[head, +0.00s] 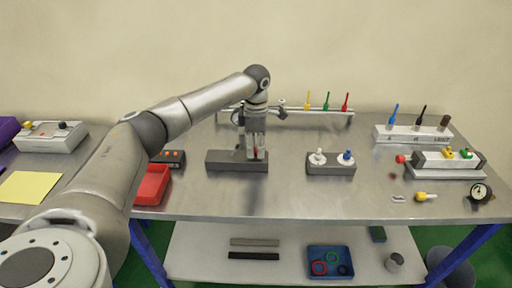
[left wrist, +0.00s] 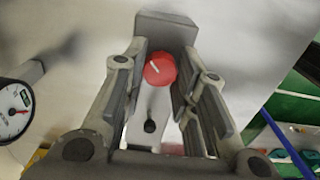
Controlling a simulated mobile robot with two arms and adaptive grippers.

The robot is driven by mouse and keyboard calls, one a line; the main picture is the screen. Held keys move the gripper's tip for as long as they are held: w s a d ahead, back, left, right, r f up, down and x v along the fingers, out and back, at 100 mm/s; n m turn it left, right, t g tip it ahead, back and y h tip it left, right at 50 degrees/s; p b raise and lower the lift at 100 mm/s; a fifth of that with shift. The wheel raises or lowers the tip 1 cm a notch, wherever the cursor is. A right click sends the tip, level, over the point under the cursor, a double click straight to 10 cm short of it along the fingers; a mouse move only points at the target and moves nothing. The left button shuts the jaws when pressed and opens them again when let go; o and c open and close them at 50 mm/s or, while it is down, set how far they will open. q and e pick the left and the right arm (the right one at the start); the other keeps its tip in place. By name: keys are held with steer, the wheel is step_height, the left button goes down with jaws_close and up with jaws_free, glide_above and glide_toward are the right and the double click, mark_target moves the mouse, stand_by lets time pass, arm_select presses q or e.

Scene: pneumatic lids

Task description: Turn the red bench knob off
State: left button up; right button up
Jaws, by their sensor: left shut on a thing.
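The red bench knob (left wrist: 160,70) shows in the left wrist view, round with a white pointer line slanting to the picture's upper left. It sits on a dark grey block (head: 222,161) on the metal bench; in the head view the gripper mostly hides the knob. My left gripper (head: 256,153) points down over the right part of this block. Its fingers are shut on the red knob, one on each side, in the left wrist view (left wrist: 160,75). My right gripper is not in view.
Right of it stands another grey block (head: 331,170) with a white and a blue knob. A rail (head: 290,110) with yellow, green and red pieces runs behind. A red tray (head: 152,186) lies left. The bench front (head: 290,200) is clear.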

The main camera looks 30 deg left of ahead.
mark_target(256, 150)
arm_select(q)
steer(key=shift+w+r, duration=0.1)
steer(key=o, duration=1)
steer(key=shift+o, duration=0.2)
step_height(256, 150, up, 12)
stand_by(0.4)
